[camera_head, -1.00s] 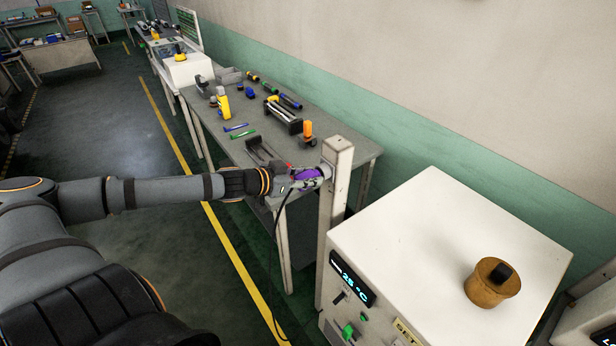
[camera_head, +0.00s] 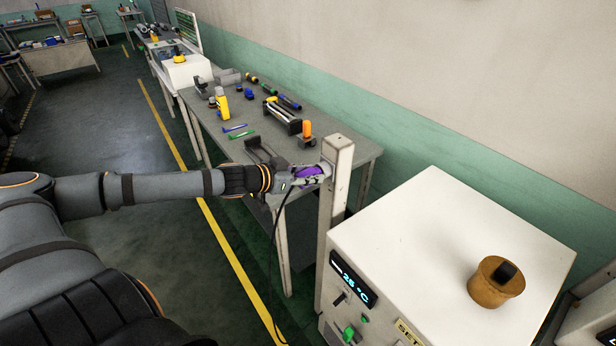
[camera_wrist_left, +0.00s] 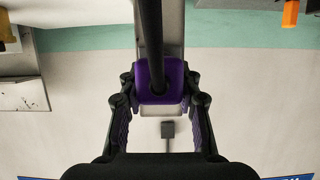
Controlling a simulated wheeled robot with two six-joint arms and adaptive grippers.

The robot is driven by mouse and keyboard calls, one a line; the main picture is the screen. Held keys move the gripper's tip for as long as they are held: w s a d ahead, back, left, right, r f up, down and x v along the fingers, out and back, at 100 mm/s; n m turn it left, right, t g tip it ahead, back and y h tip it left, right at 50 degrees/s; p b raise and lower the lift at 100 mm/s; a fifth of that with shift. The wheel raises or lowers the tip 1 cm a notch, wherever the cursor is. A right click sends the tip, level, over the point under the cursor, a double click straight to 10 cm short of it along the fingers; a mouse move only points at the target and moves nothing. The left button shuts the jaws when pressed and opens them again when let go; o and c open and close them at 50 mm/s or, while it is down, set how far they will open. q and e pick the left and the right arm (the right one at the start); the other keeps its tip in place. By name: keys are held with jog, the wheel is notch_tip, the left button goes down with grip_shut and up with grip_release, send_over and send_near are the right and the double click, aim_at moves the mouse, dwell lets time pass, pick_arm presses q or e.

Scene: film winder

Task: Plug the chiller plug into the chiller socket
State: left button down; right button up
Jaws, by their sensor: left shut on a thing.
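My left gripper (camera_head: 312,174) reaches in from the left and is shut on the purple chiller plug (camera_head: 308,171), right beside the upper part of a white post (camera_head: 336,170). In the left wrist view the plug (camera_wrist_left: 173,82) sits between the two dark fingers, with a thick black cable running up from it. Behind the plug a pale plate and a small grey piece show on the post side. The socket face is hidden by the plug and gripper, so I cannot tell whether the plug touches it. My right gripper is not in view.
The black cable hangs down to the floor.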

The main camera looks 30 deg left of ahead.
pick_arm(q)
jog(key=c, duration=0.8)
grip_release()
jog(key=shift+w+d, duration=0.1)
jog(key=shift+w, duration=0.05)
jog(key=shift+c, duration=0.2)
